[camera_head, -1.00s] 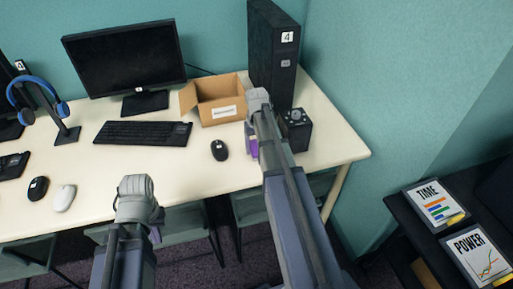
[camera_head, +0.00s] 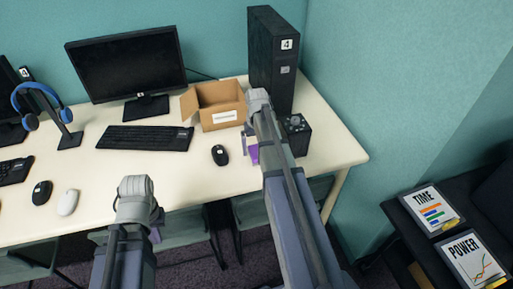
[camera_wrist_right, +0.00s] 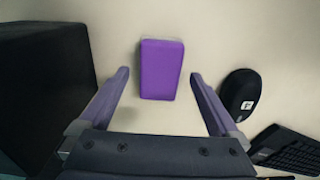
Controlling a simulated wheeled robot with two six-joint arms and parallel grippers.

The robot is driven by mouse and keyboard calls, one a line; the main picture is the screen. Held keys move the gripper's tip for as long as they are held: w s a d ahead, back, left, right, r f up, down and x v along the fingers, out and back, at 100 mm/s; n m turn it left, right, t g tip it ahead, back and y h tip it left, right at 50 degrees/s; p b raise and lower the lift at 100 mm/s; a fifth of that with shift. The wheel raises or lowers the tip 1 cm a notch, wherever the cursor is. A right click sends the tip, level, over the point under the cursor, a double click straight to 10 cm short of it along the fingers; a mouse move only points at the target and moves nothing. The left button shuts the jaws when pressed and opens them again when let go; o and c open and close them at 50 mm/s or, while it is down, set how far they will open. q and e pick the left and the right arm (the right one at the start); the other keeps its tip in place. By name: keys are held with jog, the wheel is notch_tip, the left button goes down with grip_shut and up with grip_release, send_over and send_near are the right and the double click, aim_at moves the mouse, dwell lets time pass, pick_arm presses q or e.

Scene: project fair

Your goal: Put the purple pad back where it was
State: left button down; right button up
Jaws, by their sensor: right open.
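The purple pad (camera_head: 253,153) lies on the desk, partly hidden by my right arm in the head view. In the right wrist view the pad (camera_wrist_right: 161,68) lies flat, with the open fingers of my right gripper (camera_wrist_right: 160,76) on either side of it and gaps between. In the head view my right gripper (camera_head: 248,144) is largely hidden behind its wrist. My left gripper (camera_head: 155,234) is low in front of the desk edge; its fingers are mostly hidden by its own arm.
A black mouse (camera_head: 220,155) lies left of the pad. A black box-shaped thing (camera_head: 298,137) stands close on its right. An open cardboard box (camera_head: 220,106), a keyboard (camera_head: 145,138) and a tall black computer tower (camera_head: 272,60) are behind. The desk's front right is clear.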

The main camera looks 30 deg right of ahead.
aim_at(256, 151)
notch_tip(256, 151, up, 10)
jog(key=p, duration=0.8)
jog(key=shift+p, duration=0.4)
jog(key=shift+a+f, duration=0.1)
jog(key=shift+f, duration=0.05)
jog(key=s+a+n, duration=0.2)
jog(key=s+a, duration=0.3)
jog(key=a, duration=0.5)
jog(key=s+a+n, duration=0.2)
jog(key=s+a, duration=0.4)
jog(key=a, duration=0.4)
jog(key=s+a+n+h, duration=0.1)
jog(key=s+a, duration=0.4)
jog(key=a, duration=0.5)
jog(key=shift+s+a+n, duration=0.15)
jog(key=shift+s+n, duration=0.1)
jog(key=shift+n, duration=0.55)
jog(key=shift+r+p, duration=0.45)
jog(key=shift+r, duration=0.1)
